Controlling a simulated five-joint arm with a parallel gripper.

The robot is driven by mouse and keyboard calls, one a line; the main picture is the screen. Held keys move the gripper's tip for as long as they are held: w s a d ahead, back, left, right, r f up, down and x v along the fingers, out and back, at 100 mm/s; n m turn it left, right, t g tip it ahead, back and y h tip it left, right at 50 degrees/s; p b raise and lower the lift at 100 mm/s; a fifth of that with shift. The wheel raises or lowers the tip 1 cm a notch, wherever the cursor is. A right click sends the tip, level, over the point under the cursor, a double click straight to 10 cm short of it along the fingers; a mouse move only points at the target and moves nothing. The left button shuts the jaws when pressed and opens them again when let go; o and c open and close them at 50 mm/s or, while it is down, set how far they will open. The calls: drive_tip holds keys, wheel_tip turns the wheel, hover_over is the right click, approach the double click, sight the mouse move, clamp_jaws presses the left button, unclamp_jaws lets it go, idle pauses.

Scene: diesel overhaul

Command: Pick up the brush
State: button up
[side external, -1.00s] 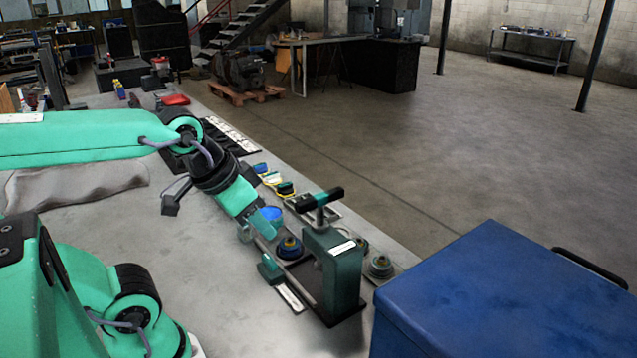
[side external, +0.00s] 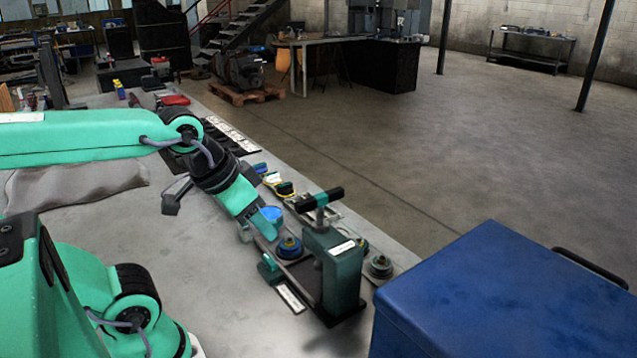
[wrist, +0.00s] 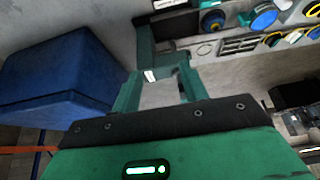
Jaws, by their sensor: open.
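I cannot make out a clear brush in either view. My gripper (side external: 257,226) hangs over the bench in the side view, tilted down toward a blue round part and the green press-like fixture (side external: 331,262). In the wrist view its two green fingers (wrist: 160,92) stand apart with nothing held between them. The fixture (wrist: 144,45) shows beyond the fingers. Small yellow, blue and dark items (side external: 285,189) lie on the bench past my gripper, too small to tell apart. They show at the upper right of the wrist view (wrist: 264,19).
A large blue box (side external: 510,295) stands at the right front, close to the fixture. A crumpled grey cloth (side external: 75,185) lies at the bench's left. A red item (side external: 174,100) sits farther back. The bench between cloth and fixture is mostly bare.

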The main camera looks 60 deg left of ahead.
drive_tip(key=g, duration=0.6)
hover_over(244, 227)
drive_tip(key=f, duration=1.2)
drive_tip(key=shift+w+a+f, duration=0.15)
drive_tip(key=shift+a, duration=0.1)
drive_tip(key=shift+a+f, duration=0.15)
drive_tip(key=shift+a, duration=0.1)
drive_tip(key=shift+f, duration=3.9)
clamp_jaws()
drive_tip(key=shift+r, duration=0.15)
